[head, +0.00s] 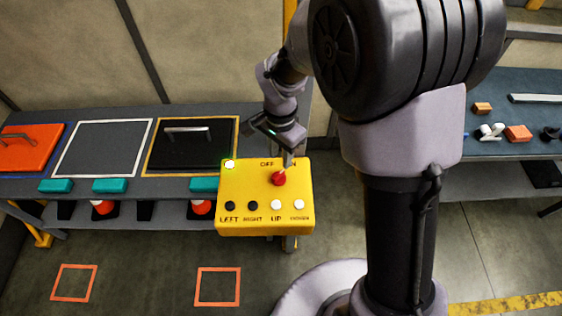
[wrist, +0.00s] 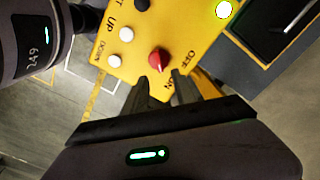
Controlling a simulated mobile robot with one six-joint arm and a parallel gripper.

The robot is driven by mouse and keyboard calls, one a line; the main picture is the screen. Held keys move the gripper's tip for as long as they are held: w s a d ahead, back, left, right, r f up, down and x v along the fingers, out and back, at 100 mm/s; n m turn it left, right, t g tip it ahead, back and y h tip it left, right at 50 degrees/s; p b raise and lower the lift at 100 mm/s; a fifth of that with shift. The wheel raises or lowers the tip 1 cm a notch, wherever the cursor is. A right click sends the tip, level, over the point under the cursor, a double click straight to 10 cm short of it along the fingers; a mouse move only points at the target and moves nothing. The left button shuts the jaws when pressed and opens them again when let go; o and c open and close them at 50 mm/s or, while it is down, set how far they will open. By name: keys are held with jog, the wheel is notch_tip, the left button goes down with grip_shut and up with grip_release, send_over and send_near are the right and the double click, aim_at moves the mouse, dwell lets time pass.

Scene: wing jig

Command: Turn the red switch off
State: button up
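The red switch (head: 278,180) is a knob on top of a yellow control box (head: 265,215), between the OFF and ON lettering and the row of buttons. In the wrist view the red switch (wrist: 158,60) has a narrow end towards the ON lettering. A round light (head: 229,164) at the box's corner glows; it looks green-rimmed in the wrist view (wrist: 223,9). My gripper (head: 287,160) is just above and behind the switch. In the wrist view my gripper (wrist: 163,78) has its fingertips apart, with nothing between them, close beside the knob. Contact cannot be told.
Black and white buttons line the box's front edge. A bench on the left holds a black lidded panel (head: 185,148), an orange panel (head: 28,146) and teal blocks (head: 110,186). A right-hand bench (head: 520,86) holds small parts. Open floor (head: 140,260) lies in front.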

aim_at(281, 172)
notch_tip(281, 172, down, 7)
jog(key=shift+d+f+b, duration=0.1)
jog(key=shift+b, duration=0.3)
grip_shut()
